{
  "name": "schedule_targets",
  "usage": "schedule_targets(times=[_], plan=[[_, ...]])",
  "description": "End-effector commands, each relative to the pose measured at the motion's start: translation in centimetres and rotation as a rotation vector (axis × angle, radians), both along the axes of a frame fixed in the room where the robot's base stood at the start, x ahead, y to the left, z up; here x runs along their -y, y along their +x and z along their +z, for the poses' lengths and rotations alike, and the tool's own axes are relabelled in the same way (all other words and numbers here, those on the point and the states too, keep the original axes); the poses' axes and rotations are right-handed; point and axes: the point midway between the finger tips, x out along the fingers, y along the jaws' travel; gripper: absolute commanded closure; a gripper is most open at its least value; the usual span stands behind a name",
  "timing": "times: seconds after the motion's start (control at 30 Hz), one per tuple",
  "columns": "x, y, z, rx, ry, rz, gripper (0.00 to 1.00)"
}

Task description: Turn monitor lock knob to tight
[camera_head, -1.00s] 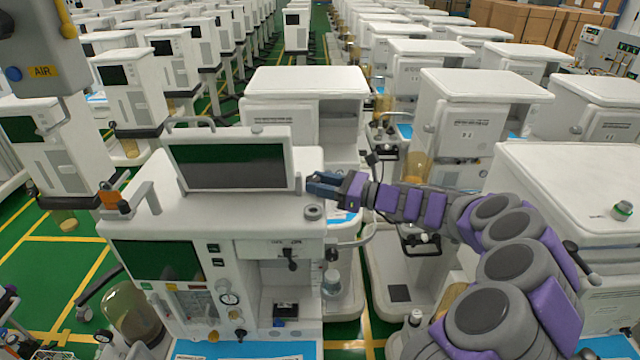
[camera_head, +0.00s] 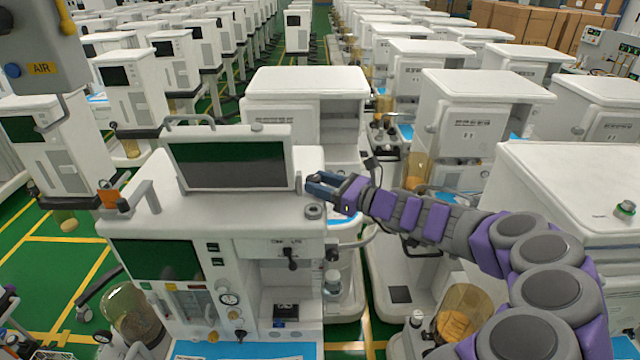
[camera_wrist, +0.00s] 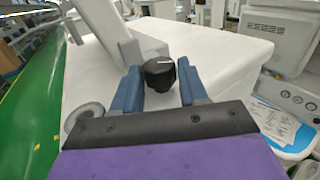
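The monitor lock knob (camera_wrist: 160,74) is black and ridged, with a pale line on its top. In the wrist view it sits between the two blue fingertips of my gripper (camera_wrist: 161,82), one on each side. The fingers are apart; whether either touches the knob I cannot tell. In the head view my gripper (camera_head: 314,184) is at the right side of the monitor (camera_head: 232,165), above the white cart top (camera_head: 167,216). I cannot make out the knob in the head view.
A grey round part (camera_wrist: 85,116) is on the cart top beside my left finger. Another white cart (camera_head: 305,82) stands behind, and one (camera_head: 570,180) stands at the right. A blue-and-white sheet (camera_wrist: 275,125) lies to the right in the wrist view.

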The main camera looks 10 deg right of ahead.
Motion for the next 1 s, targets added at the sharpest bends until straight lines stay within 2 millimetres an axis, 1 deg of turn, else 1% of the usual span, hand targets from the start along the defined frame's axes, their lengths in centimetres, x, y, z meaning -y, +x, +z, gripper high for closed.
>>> schedule_targets(times=[0.03,0.2,0.43,0.57,0.77,1.0], plan=[[0.0,0.0,0.0,0.0,0.0,0.0,0.52],[-0.1,0.0,0.0,0.0,0.001,0.001,0.37],[-0.1,0.0,0.1,0.001,0.002,0.002,0.37],[0.4,-0.4,0.1,0.001,0.002,0.0,0.37],[2.4,-2.1,0.1,0.001,0.004,-0.001,0.37],[5.5,-4.7,-0.1,-0.001,0.002,-0.003,0.37]])
